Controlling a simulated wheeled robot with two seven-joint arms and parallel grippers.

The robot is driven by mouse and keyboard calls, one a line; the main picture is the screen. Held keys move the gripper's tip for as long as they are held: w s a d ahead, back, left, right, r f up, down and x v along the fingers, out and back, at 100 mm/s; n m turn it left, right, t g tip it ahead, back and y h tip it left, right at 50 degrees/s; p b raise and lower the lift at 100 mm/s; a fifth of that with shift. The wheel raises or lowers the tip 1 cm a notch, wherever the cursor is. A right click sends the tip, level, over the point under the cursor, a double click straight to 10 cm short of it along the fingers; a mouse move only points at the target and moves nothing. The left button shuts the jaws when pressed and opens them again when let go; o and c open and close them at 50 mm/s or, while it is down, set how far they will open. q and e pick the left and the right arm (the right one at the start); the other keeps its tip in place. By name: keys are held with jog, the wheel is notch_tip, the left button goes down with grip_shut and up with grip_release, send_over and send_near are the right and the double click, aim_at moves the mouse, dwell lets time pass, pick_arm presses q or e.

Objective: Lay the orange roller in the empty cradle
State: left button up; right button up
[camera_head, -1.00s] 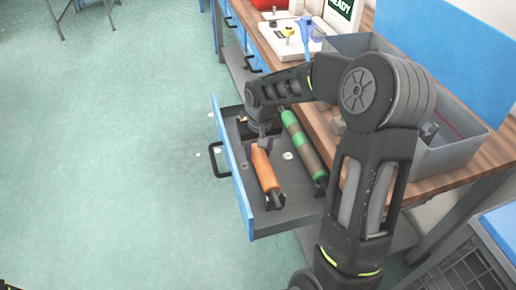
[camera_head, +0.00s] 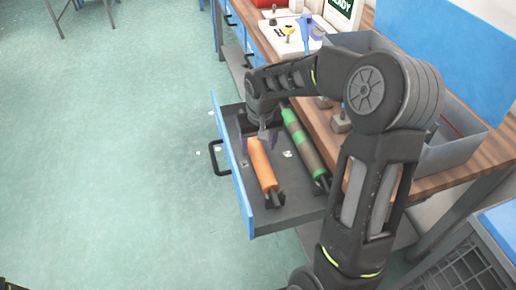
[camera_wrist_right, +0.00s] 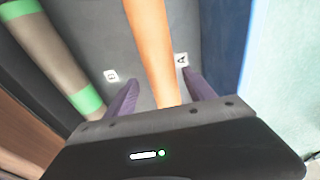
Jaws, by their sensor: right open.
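The orange roller (camera_head: 263,165) lies lengthwise in the left part of the open drawer (camera_head: 290,210). Its near end is at a dark cradle block (camera_head: 275,199); its far end is partly hidden by my right gripper. My right gripper (camera_head: 258,138) is open over the far part of the roller. In the right wrist view the roller (camera_wrist_right: 152,45) passes between the two spread purple fingers (camera_wrist_right: 161,95), with a gap on each side. I cannot make out an empty cradle.
A green-banded roller (camera_head: 303,142) lies right of the orange one in the drawer. Labels A (camera_wrist_right: 181,59) and B (camera_wrist_right: 111,76) flank the orange roller. A grey bin (camera_head: 440,160) stands on the wooden bench (camera_head: 470,165).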

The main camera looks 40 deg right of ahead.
aim_at(259, 152)
notch_tip(259, 152, up, 10)
jog(key=s, duration=0.1)
jog(key=shift+s+a, duration=0.2)
jog(key=shift+a, duration=0.05)
jog(key=shift+a+f, duration=0.1)
jog(key=shift+f, duration=0.1)
dwell(0.3)
